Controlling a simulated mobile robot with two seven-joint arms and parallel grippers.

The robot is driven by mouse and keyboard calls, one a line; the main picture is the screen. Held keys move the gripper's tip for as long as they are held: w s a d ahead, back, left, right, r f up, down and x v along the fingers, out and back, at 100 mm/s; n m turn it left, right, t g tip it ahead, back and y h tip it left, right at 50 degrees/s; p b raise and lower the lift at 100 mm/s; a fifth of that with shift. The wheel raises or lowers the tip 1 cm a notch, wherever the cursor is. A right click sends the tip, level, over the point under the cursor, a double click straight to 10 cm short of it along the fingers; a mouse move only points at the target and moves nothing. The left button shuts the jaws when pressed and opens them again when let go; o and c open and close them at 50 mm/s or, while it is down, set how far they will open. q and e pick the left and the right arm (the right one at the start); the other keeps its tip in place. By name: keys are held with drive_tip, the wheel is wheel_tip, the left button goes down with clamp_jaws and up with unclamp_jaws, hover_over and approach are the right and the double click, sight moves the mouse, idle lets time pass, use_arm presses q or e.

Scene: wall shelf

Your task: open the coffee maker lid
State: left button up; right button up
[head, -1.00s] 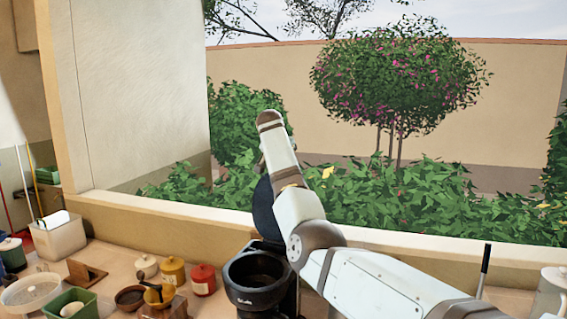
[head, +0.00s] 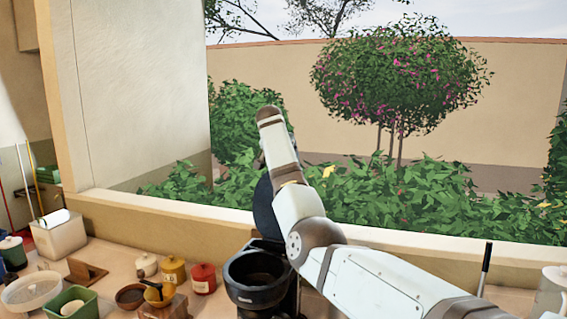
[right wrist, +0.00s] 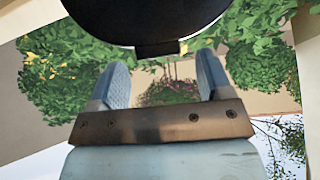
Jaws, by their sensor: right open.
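The black coffee maker (head: 262,291) stands on the counter at the bottom middle of the head view, with its round top opening showing. Its dark round lid (head: 262,212) stands raised, close to upright, behind that opening, partly hidden by my right arm. In the right wrist view the lid (right wrist: 150,14) fills the top middle, its small tab towards my right gripper (right wrist: 160,62). That gripper is open, with nothing between its fingers, and the tab is just beyond the gap. In the head view its fingers are hidden. My left gripper is not in view.
A red canister (head: 203,280), a yellow canister (head: 174,270) and a brown bowl (head: 130,297) stand left of the coffee maker. A green container (head: 72,303) is at the lower left. A low wall ledge (head: 160,220) runs behind the counter.

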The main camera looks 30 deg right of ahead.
drive_tip(key=b+v, duration=0.3)
drive_tip(key=v, duration=1)
drive_tip(key=shift+a, duration=0.15)
drive_tip(key=shift+w, duration=0.1)
